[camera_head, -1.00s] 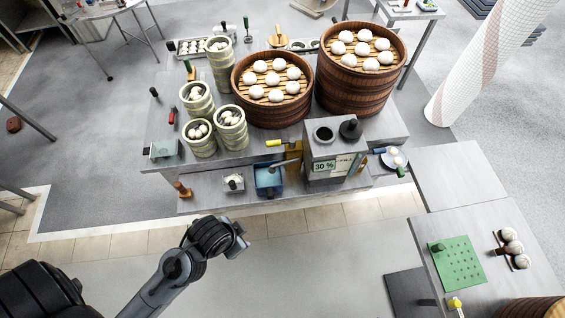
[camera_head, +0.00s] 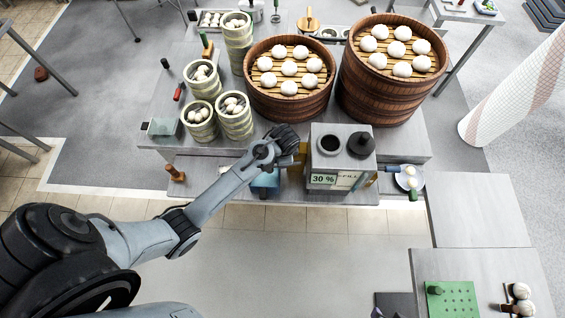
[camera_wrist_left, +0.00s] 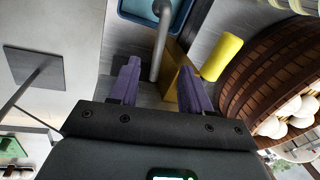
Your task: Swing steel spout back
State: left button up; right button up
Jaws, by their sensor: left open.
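The steel spout (camera_wrist_left: 160,38) is a thin grey pipe in the left wrist view. It runs from over the blue basin (camera_wrist_left: 185,18) down to between my left gripper's fingers. In the head view the basin (camera_head: 265,183) sits at the counter's front, and my arm hides the spout. My left gripper (camera_wrist_left: 158,68) is open, with a purple finger on each side of the spout; no firm contact is visible. A brass-coloured block (camera_wrist_left: 185,88) stands by the right-hand finger, with a yellow handle (camera_wrist_left: 222,57) beyond it.
A grey box with a 30 % display (camera_head: 323,179) stands just right of my gripper. Large wooden steamers (camera_head: 290,102) with buns stand behind, and small steamers (camera_head: 236,125) stand to the left. Clear floor lies in front of the counter.

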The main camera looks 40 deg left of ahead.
pick_arm(q)
jog(key=f, duration=0.3)
jog(key=a+f, duration=0.1)
jog(key=f, duration=0.2)
jog(key=w+f, duration=0.1)
jog(key=f, duration=0.2)
jog(key=shift+a, duration=0.2)
grip_shut()
